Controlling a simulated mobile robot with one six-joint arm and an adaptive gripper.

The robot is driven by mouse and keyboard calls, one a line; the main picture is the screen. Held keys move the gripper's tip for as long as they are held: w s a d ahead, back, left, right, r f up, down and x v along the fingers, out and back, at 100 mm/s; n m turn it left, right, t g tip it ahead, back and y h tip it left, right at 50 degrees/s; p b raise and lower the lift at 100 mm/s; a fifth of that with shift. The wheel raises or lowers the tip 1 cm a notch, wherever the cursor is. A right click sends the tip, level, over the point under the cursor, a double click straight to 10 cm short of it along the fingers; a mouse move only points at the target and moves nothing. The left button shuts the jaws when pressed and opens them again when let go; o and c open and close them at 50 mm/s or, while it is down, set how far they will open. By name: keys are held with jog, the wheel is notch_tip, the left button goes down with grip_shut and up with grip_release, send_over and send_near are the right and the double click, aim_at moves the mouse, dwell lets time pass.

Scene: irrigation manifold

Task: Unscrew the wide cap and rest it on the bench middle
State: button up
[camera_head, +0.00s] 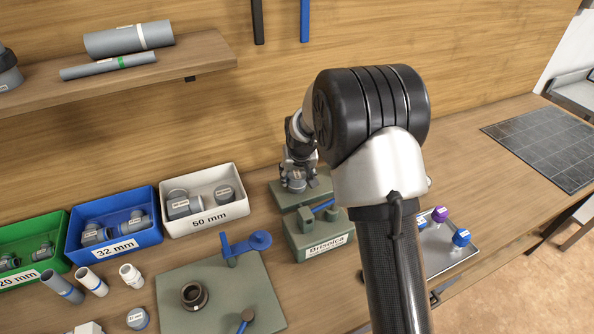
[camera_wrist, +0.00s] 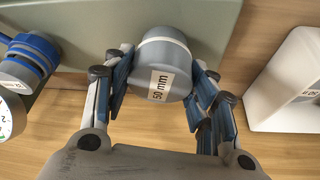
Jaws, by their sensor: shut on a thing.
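The wide cap (camera_wrist: 158,75) is a grey cylinder labelled "50 mm" in the wrist view. A white ring shows at its far end, against a grey-green surface. My gripper (camera_wrist: 163,80) is shut on it, with one blue-padded finger on each side. I cannot tell whether the cap is still threaded on. The wooden bench (camera_head: 232,222) runs below the wall.
A white 50 mm bin (camera_head: 205,218), a blue 32 mm bin (camera_head: 112,247) and a green 20 mm bin (camera_head: 35,270) stand left. A green mat (camera_head: 215,270) holds a dark ring and a blue-handled tool. A metal tray (camera_head: 450,256) with coloured caps is right.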

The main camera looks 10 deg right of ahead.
jog(key=shift+n+y, duration=0.3)
jog(key=shift+n, duration=0.6)
jog(key=shift+f+b, duration=0.1)
jog(key=shift+b, duration=0.25)
jog(key=o, duration=1.3)
jog(key=shift+o, duration=0.2)
jog(key=shift+r+p, duration=0.2)
jog(key=shift+p, duration=0.1)
jog(key=shift+r+p, duration=0.4)
jog(key=shift+r, duration=0.3)
jog(key=c, duration=1.2)
